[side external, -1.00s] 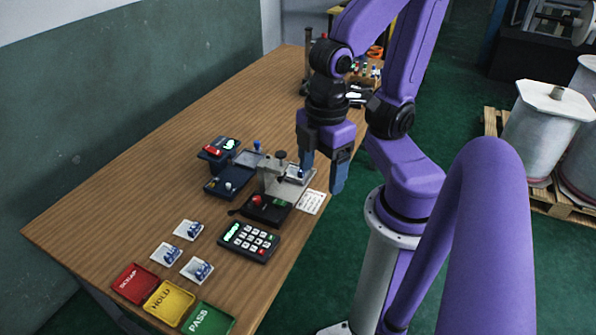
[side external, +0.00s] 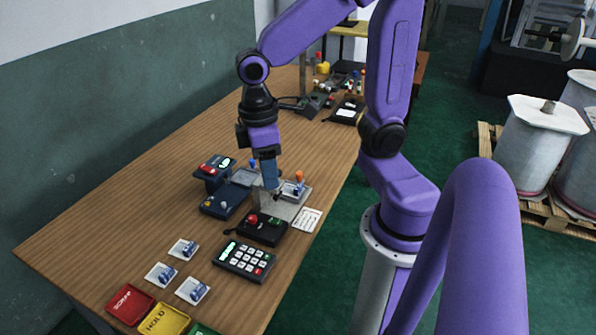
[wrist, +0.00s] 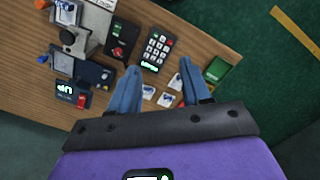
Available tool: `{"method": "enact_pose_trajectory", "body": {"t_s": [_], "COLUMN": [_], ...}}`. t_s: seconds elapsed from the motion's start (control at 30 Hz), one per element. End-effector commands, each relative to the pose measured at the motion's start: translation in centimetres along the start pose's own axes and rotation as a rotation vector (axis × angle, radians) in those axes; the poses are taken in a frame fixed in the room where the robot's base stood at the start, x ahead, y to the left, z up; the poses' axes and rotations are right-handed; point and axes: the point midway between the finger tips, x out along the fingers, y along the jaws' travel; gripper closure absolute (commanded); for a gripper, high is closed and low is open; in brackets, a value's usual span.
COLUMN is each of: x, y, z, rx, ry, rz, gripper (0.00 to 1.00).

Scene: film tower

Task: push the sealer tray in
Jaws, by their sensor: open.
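The sealer looks to be the dark blue unit (side external: 220,201) with a lit display and a red part, in the middle of the table; it also shows in the wrist view (wrist: 92,74). A grey plate (side external: 243,177) sticks out at its back right, with a blue knob (side external: 252,164) beside it; I take this plate for the tray, but cannot be sure. My gripper (side external: 274,194) points down in front of the grey stand, right of the unit. In the wrist view its two blue fingers (wrist: 159,66) are apart and empty. Contact cannot be told.
A grey stand (wrist: 94,22) with a black knob is beside the unit, near an orange-topped piece (side external: 299,176). A black box with a red button (side external: 262,229) and a keypad (side external: 244,260) are nearer the camera. Bare table lies left of the unit.

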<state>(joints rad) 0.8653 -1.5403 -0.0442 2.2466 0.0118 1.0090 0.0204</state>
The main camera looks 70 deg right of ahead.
Motion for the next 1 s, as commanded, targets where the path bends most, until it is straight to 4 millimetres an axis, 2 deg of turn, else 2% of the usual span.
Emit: {"method": "enact_pose_trajectory", "body": {"t_s": [0.1, 0.2, 0.33, 0.47, 0.67, 0.8, 1.0], "x": [0.1, 0.4, 0.9, 1.8, 3.7, 5.5, 8.1], "y": [3.7, 7.0, 11.7, 16.7, 24.4, 29.4, 34.8], "z": [-2.0, -3.1, -3.9, -3.6, -1.4, 1.7, 7.1], "rx": [0.161, 0.289, 0.453, 0.618, 0.869, 1.044, 1.263], "ry": [-0.036, -0.063, -0.098, -0.132, -0.179, -0.21, -0.243], "rz": [-0.015, -0.031, -0.057, -0.089, -0.148, -0.198, -0.272], "gripper": [0.52, 0.52, 0.52, 0.52, 0.52, 0.52, 0.52]}}
